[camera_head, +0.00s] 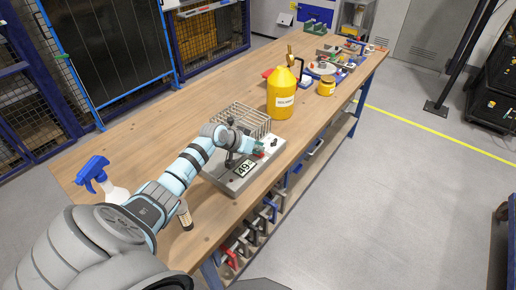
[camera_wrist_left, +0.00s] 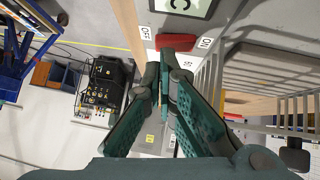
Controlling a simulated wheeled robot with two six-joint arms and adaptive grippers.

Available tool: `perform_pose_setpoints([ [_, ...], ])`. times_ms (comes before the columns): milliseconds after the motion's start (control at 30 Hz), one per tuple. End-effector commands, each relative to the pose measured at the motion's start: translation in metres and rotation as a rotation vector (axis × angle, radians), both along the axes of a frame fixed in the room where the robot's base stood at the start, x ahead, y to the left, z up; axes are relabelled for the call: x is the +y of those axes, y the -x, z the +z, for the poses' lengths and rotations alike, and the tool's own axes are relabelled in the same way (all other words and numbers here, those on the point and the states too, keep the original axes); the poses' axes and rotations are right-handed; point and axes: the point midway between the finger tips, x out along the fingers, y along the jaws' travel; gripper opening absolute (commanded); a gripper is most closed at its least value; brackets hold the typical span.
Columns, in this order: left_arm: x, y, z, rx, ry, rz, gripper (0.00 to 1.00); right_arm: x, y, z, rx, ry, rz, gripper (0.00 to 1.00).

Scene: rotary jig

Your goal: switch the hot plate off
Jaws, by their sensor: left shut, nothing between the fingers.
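The hot plate (camera_head: 222,180) is a grey box on the wooden bench, with a display (camera_head: 245,169) on its front that reads 49. In the left wrist view its red switch (camera_wrist_left: 176,42) lies between an OFF label (camera_wrist_left: 145,32) on the left and an ON label (camera_wrist_left: 205,43) on the right. I cannot tell which side is pressed. My left gripper (camera_head: 259,149) is over the front right of the hot plate, shut and empty. Its fingertips (camera_wrist_left: 163,68) also show in the left wrist view, just below the switch; contact cannot be told. My right gripper is out of view.
A wire rack (camera_head: 240,117) stands at the back of the hot plate. A yellow bottle (camera_head: 283,91) and a small yellow tub (camera_head: 327,86) stand farther along the bench (camera_head: 155,140). A spray bottle with a blue head (camera_head: 93,172) is at the left, near my arm.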

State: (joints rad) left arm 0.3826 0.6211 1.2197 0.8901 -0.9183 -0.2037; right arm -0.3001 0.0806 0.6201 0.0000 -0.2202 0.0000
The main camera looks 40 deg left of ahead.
Motion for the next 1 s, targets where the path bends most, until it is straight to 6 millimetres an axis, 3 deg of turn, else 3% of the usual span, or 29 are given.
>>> perform_pose_setpoints([
  [600,-0.004,0.000,-0.007,0.001,0.000,0.001,0.00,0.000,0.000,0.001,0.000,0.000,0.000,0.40],
  [1000,0.011,0.001,-0.006,0.001,-0.001,0.001,0.00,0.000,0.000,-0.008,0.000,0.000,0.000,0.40],
])
